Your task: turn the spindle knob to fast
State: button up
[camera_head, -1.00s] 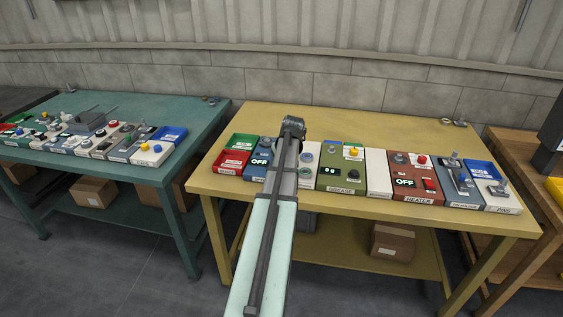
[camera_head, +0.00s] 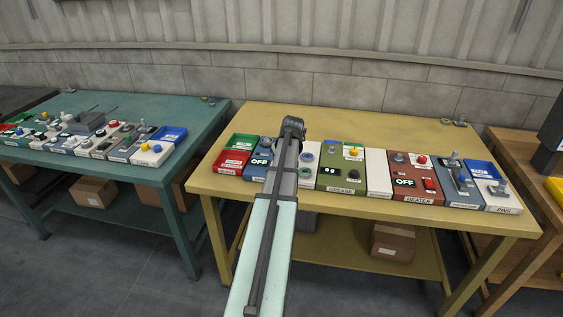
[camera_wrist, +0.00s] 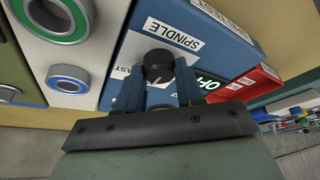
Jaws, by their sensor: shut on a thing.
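My gripper (camera_wrist: 158,88) is shut on the knob, one finger on each side. A partly covered label ending in AST is left of the knob, and a lit display (camera_wrist: 208,84) is to the right, partly hidden by a finger. In the head view the spindle panel (camera_head: 255,172) is partly covered by my arm, which hides the gripper.
A red tray (camera_wrist: 262,78) adjoins the spindle panel. A pale panel with green and blue rings (camera_wrist: 68,78) lies on its other side. The grease (camera_head: 340,188) and heater (camera_head: 418,198) panels continue along the yellow bench (camera_head: 270,113). The bench behind the row is mostly clear.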

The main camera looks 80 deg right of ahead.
jog(key=m, duration=0.2)
jog(key=m+g+h, duration=0.1)
jog(key=m, duration=0.1)
jog(key=shift+w+a+m+g, duration=0.1)
jog(key=shift+w+m+g, duration=0.05)
jog(key=shift+m+g, duration=0.15)
jog(key=shift+w+m+g, duration=0.1)
jog(key=shift+m+g, duration=0.9)
jog(key=shift+m, duration=1.6)
jog(key=o, duration=1)
jog(key=shift+o, duration=0.2)
jog(key=v, duration=1.3)
jog(key=shift+r, duration=0.4)
jog(key=shift+w+a, duration=0.1)
jog(key=shift+w, duration=0.05)
